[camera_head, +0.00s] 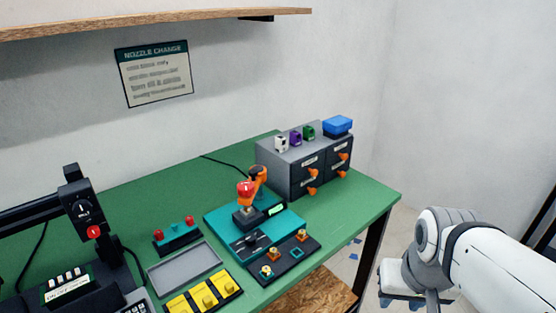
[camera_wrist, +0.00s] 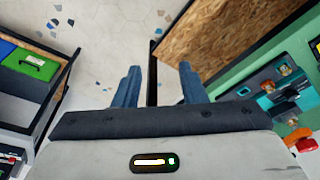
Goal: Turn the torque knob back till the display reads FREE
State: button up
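A teal fixture (camera_head: 275,240) stands on the green table with a red-topped part (camera_head: 246,187) and an orange arm-like part (camera_head: 260,176) on it. A small lit display (camera_head: 277,209) sits at its right; its reading is too small to tell. I cannot tell for sure which part is the torque knob. In the wrist view, my gripper (camera_wrist: 160,85) is open and empty, with its two blue-grey fingers apart over the floor. It is off the table's edge, away from the fixture. In the head view my arm is at the lower right and its fingers are not clear.
A grey drawer cabinet (camera_head: 300,170) with orange handles stands behind the fixture. A dark nozzle tray (camera_head: 283,260), a grey tray (camera_head: 185,268), yellow blocks (camera_head: 205,295) and a black machine (camera_head: 82,215) share the table. A wooden lower shelf (camera_head: 315,292) is below.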

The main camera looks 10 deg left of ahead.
jog(key=shift+o, duration=0.7)
jog(key=shift+w, duration=0.3)
jog(key=o, duration=0.3)
jog(key=w+t, duration=0.1)
jog(key=w, duration=0.3)
jog(key=w+n+t, duration=0.1)
jog(key=w+t, duration=0.1)
jog(key=w, duration=0.3)
jog(key=w+n+t, duration=0.1)
jog(key=w, duration=0.3)
jog(key=shift+w+a+r+t+h, duration=0.1)
jog(key=shift+w+a+t+h, duration=0.2)
jog(key=shift+w, duration=0.05)
jog(key=shift+o, duration=0.2)
jog(key=w+a+n+t+y, duration=0.25)
jog(key=w+a, duration=0.25)
jog(key=w, duration=0.3)
jog(key=n+g+y, duration=0.2)
jog(key=n+y, duration=0.7)
jog(key=y, duration=0.5)
send_near(253, 191)
jog(key=x, duration=0.4)
jog(key=shift+w+a, duration=0.2)
jog(key=shift+w, duration=0.05)
jog(key=shift+a+y, duration=0.25)
jog(key=shift+a, duration=0.05)
jog(key=p+x, duration=0.1)
jog(key=x, duration=0.6)
jog(key=shift+a, duration=0.2)
